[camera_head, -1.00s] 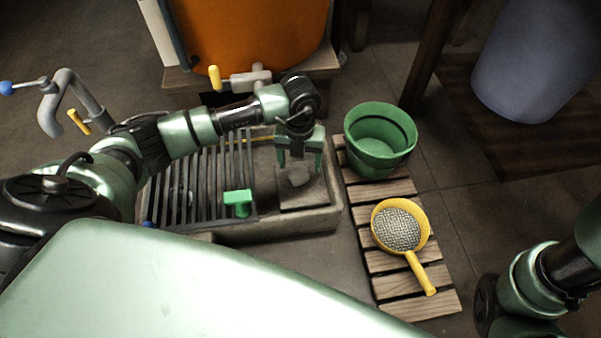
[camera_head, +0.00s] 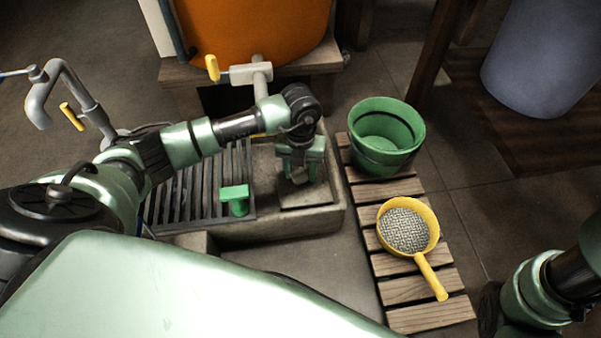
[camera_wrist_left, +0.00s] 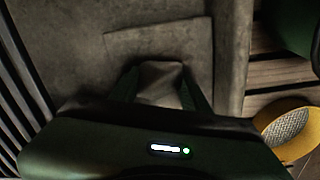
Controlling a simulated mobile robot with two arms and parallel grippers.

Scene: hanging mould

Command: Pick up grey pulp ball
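The grey pulp ball (camera_head: 299,176) is a rough grey lump at the right end of the stone basin (camera_head: 330,222). My left gripper (camera_head: 300,174) points down over it, with one finger on each side. In the left wrist view the ball (camera_wrist_left: 160,80) fills the space between the fingers (camera_wrist_left: 160,88), which look closed against its sides. The gripper's body hides the ball's near part there. Whether the ball is clear of the basin floor cannot be told. My right arm shows at the lower right of the head view; its gripper is out of view.
A dark grate with a green block (camera_head: 235,195) lies left of the gripper. A green bucket (camera_head: 385,135) and a yellow sieve (camera_head: 408,230) stand on wooden slats to the right. A tap with a yellow handle (camera_head: 212,68) juts from the orange tank (camera_head: 255,35) behind.

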